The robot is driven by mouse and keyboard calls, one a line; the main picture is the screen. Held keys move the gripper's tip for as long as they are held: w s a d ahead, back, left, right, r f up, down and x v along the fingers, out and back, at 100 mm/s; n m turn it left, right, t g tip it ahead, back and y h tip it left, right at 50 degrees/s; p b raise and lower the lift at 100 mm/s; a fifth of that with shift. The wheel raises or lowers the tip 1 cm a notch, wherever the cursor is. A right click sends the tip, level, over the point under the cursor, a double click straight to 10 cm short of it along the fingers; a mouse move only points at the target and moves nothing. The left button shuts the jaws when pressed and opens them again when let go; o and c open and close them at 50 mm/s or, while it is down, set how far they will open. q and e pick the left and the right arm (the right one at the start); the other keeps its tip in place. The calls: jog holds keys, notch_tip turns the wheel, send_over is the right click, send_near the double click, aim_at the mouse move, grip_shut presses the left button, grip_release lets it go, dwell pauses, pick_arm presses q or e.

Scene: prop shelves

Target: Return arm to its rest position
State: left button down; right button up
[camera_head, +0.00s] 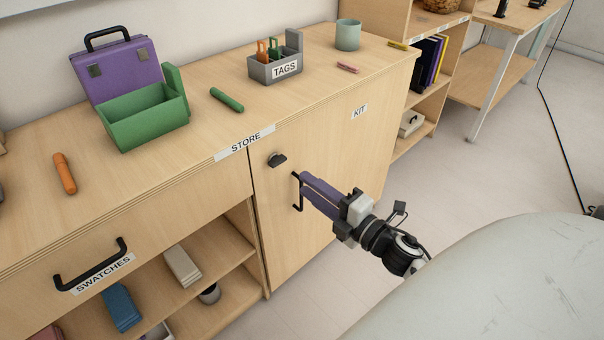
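My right gripper (306,182) reaches in from the right with long purple fingers. Its fingertips are at the black vertical handle (298,200) of the cabinet door (345,160) labelled KIT. The fingers look close together, but I cannot tell whether they are around the handle or only beside it. The door looks closed, with a dark knob or latch (277,159) above and left of the handle. My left gripper is not in view.
The cabinet top holds a purple case (118,70), an open green box (145,120), a grey TAGS caddy (275,70), a teal cup (348,35) and loose markers. A SWATCHES drawer handle (90,265) projects at lower left. Floor (455,170) right of the cabinet is clear.

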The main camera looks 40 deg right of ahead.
jog(key=shift+s, duration=0.1)
dwell(0.5)
jog(key=s+a+f+m+g+p, duration=0.2)
jog(key=s+a+f+m+g, duration=0.2)
jog(key=s+a+f+m, duration=0.3)
jog(key=s+a+f+m+g+y+p, duration=0.1)
jog(key=s+a+f+m+g, duration=0.4)
jog(key=a, duration=0.8)
jog(key=s+f+m+p, duration=0.1)
jog(key=s+f+m, duration=0.2)
jog(key=s+m, duration=0.2)
